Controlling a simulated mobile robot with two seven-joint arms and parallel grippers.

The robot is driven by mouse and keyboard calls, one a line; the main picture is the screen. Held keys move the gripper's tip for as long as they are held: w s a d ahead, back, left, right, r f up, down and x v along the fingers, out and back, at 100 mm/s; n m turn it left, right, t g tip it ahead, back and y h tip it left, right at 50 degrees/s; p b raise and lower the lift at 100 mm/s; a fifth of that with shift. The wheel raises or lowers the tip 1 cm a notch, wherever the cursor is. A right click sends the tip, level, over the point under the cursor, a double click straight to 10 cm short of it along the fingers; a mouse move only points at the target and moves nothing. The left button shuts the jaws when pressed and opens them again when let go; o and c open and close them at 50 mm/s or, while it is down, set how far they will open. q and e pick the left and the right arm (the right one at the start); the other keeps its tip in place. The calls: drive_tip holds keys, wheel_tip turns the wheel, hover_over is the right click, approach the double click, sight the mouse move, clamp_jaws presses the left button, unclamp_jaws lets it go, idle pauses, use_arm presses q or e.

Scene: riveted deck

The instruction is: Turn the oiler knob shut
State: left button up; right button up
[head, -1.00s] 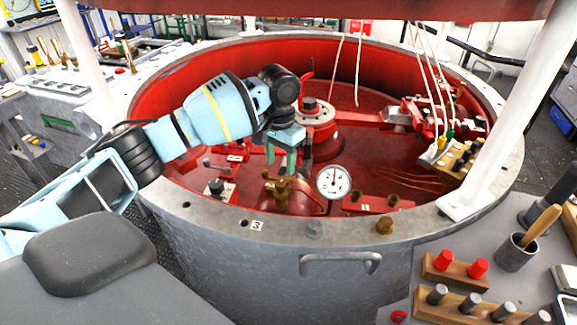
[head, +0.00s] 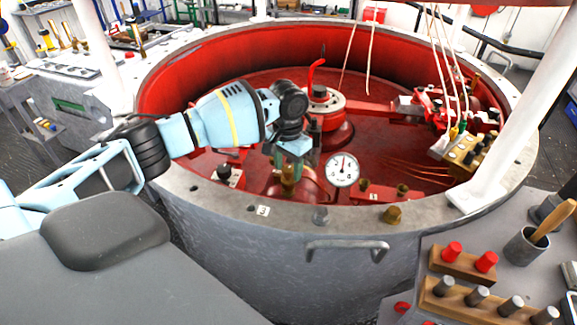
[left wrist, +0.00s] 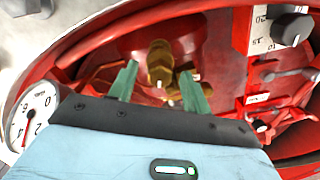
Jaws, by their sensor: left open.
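The brass oiler fitting (head: 287,182), with what looks like its knob on top, stands inside the near side of the red well. In the left wrist view its brass top (left wrist: 160,58) shows between and just beyond the green fingertips. My left gripper (head: 292,164) is open above and around the line of the brass top, pointing down. Its two fingers also show spread apart in the left wrist view (left wrist: 159,72). I cannot tell whether either finger touches the brass. The fitting's lower part is partly hidden. My right gripper is not in view.
A white dial gauge (head: 342,170) stands close right of the fitting. The grey rim (head: 225,200) of the well runs in front. A black knob on a plate (head: 228,175) sits to the left. Wooden blocks with red pegs (head: 462,264) stand at the lower right.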

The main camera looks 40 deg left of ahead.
use_arm(q)
drive_tip(key=c, duration=0.9)
drive_tip(key=shift+c, duration=0.5)
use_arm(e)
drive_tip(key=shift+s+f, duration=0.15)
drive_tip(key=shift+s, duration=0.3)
use_arm(q)
drive_tip(key=shift+r+m+p, duration=0.15)
drive_tip(key=shift+m+p, duration=0.8)
drive_tip(key=shift+m, duration=0.65)
drive_tip(key=m+p, duration=0.1)
drive_tip(key=m, duration=0.2)
drive_tip(key=shift+m, duration=0.3)
drive_tip(key=m, duration=0.3)
drive_tip(key=shift+f+p, duration=0.2)
drive_tip(key=shift+p, duration=0.1)
drive_tip(key=shift+m, duration=2.1)
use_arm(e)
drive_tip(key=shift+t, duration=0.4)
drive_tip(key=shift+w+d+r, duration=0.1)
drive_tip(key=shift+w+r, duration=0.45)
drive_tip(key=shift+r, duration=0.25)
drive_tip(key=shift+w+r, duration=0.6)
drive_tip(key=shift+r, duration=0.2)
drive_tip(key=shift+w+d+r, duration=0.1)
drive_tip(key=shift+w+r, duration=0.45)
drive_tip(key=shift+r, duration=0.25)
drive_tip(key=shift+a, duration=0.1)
